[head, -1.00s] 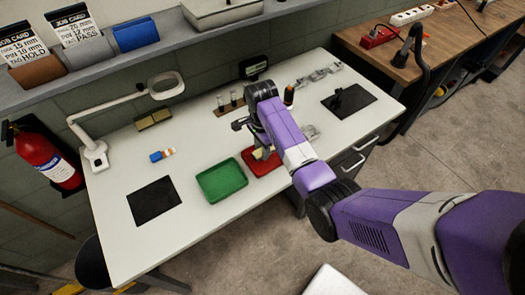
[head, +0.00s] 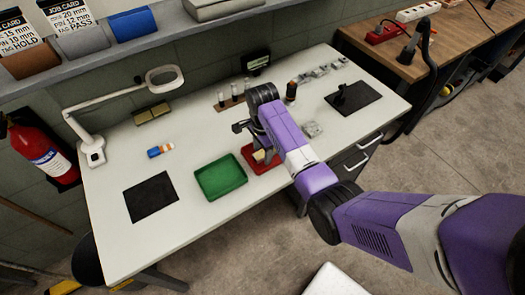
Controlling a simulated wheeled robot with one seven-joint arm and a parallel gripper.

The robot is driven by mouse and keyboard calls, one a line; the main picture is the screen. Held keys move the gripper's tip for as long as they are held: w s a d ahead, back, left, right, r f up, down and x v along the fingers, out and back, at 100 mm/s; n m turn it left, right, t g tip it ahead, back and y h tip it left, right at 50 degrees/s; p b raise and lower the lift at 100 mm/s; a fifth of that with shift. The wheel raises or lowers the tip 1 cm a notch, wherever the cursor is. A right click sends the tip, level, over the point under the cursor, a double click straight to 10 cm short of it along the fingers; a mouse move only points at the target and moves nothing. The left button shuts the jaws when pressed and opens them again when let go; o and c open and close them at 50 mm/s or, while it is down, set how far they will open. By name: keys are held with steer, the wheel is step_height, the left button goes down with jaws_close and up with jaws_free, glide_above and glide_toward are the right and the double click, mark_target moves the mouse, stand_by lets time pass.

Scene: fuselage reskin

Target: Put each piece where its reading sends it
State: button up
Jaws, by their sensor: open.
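My gripper (head: 257,146) is over the back of the red tray (head: 268,167) on the white bench. It is open, but its fingertips are mostly hidden by my purple arm. A small pale yellow thing (head: 259,155) shows at the gripper and tray; I cannot tell what it is or whether it touches the jaws. The green tray (head: 221,178), left of the red one, looks empty. Upright pieces (head: 235,91) stand on a wooden rack behind my wrist. Job cards (head: 70,16) on the shelf show 15 mm, pin 10 mm, HOLD and 20 mm, pin 12 mm, PASS.
A magnifier lamp (head: 94,150) stands at the left. A black mat (head: 151,197) lies front left; another mat (head: 366,103) at right bears a black stand. A small display (head: 258,61) and clear parts (head: 322,70) are at the back. An orange-and-blue item (head: 160,150) lies left.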

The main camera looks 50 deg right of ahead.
mark_target(262, 153)
step_height(262, 153, up, 12)
steer(key=p, duration=0.1)
steer(key=shift+r, duration=0.15)
stand_by(0.3)
stand_by(0.6)
